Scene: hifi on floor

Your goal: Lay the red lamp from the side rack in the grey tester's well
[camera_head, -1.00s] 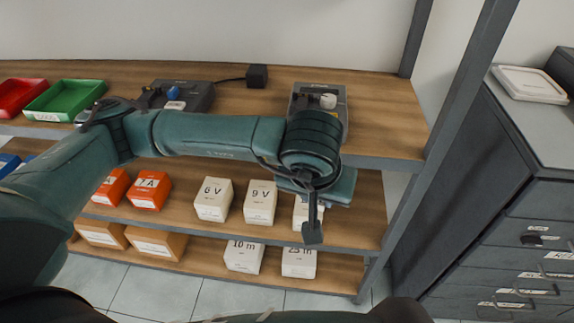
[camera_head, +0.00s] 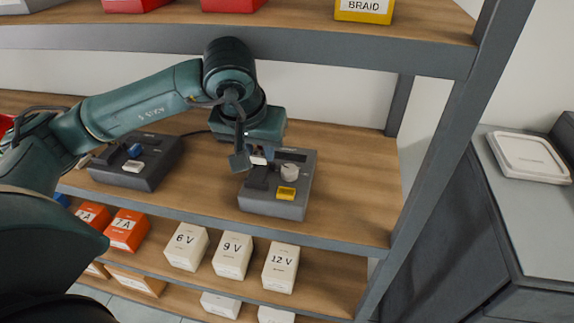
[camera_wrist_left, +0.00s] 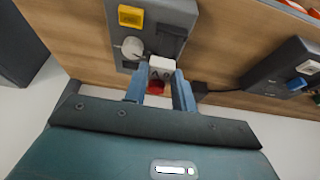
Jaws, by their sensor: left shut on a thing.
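The grey tester (camera_head: 272,207) stands on the shelf board, with a white knob, a yellow button and a dark recess on its left side. It also shows in the left wrist view (camera_wrist_left: 178,14). My left gripper (camera_head: 258,154) is over the tester's back edge, pointing down. Its fingers (camera_wrist_left: 160,88) are shut on the red lamp (camera_wrist_left: 156,88), which has a white end and a red part. The lamp is close to the recess; whether it touches the tester I cannot tell. In the head view the lamp is mostly hidden. My right gripper is not in view.
A second dark tester (camera_head: 150,176) with a blue part stands to the left. White voltage boxes (camera_head: 232,255) and orange boxes (camera_head: 127,230) are on the shelf below. An upper shelf (camera_head: 250,47) and a right post (camera_head: 428,165) frame the space.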

